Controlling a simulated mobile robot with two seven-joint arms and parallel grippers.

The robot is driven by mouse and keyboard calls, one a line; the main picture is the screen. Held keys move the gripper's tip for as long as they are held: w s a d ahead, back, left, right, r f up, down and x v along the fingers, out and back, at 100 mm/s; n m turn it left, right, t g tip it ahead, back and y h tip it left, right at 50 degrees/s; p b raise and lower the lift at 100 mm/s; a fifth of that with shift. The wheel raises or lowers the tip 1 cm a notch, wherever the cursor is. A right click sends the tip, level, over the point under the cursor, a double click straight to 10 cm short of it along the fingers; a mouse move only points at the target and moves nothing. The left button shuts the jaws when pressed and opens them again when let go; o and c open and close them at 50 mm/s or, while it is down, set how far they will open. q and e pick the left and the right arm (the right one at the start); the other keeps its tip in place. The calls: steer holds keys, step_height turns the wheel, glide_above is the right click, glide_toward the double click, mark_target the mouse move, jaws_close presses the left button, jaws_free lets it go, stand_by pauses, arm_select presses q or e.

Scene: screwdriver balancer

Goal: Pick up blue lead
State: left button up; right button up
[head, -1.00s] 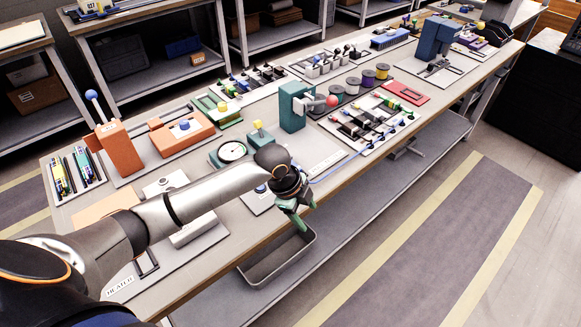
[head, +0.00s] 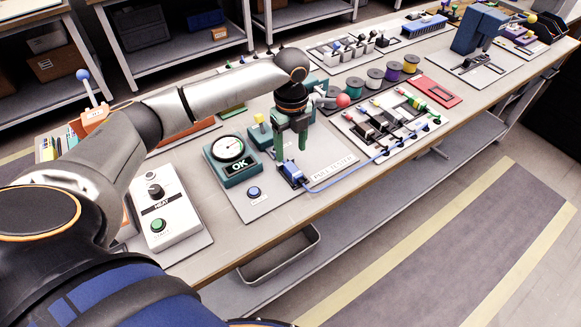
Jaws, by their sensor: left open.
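The blue lead (head: 352,171) is a thin blue cable on the workbench in the head view. It runs from a blue plug (head: 292,174) at its left end to the right, along the front of the board with coloured clips. My left gripper (head: 291,146), with green fingers, points down just behind and above the blue plug. Its fingers are apart with nothing seen between them. I cannot tell whether a finger touches the plug. My right gripper is out of view.
A gauge unit reading OK (head: 228,150) stands left of the gripper, and a white heat box (head: 165,212) nearer. A teal press with a red knob (head: 343,101) stands close behind right. A grey bin (head: 280,256) hangs below the bench's front edge.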

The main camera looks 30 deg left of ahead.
mark_target(291, 166)
arm_select(q)
steer(key=shift+f, duration=3.15)
steer(key=shift+c, duration=0.3)
jaws_close()
